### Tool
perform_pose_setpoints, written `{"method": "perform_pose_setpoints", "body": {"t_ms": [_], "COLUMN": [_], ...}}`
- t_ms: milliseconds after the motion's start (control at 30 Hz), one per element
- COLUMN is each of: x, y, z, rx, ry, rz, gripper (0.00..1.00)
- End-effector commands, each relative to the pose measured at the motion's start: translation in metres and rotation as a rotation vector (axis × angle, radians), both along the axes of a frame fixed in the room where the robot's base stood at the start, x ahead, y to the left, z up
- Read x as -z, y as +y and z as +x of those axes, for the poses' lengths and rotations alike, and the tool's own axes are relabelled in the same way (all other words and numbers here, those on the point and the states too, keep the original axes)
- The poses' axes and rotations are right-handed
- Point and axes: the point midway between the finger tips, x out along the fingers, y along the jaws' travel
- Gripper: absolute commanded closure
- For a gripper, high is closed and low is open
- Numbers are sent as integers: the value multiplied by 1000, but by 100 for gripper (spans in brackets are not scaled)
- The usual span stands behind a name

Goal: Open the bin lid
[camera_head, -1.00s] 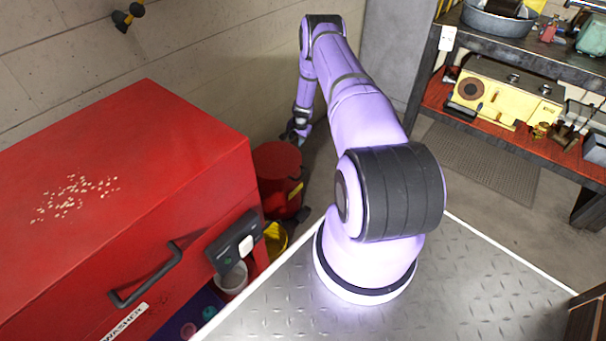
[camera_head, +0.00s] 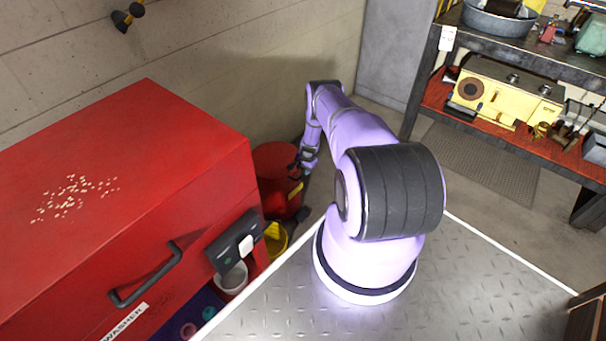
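The red round bin (camera_head: 276,165) stands on the floor beside the red washer, with its flat red lid on top and a yellow label on its side. The lid looks shut. My gripper (camera_head: 301,170) is low at the bin's right side, close to the rim. Its fingers are small and dark here, and I cannot tell whether they are open or touching the bin.
The red washer (camera_head: 90,190) with a black handle (camera_head: 150,277) fills the left. A yellow bucket (camera_head: 275,238) stands in front of the bin. A wall lies behind, and a shelf (camera_head: 500,100) with tools stands at the right.

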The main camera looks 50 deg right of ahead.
Motion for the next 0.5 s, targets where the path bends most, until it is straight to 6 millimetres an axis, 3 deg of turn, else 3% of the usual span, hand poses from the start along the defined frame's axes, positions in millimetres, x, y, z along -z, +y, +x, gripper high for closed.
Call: {"method": "perform_pose_setpoints", "body": {"t_ms": [200, 500], "x": [24, 38], "y": [1, 1], "z": [4, 7], "rx": [-2, -1], "ry": [1, 0], "rz": [0, 0], "gripper": [60, 60]}}
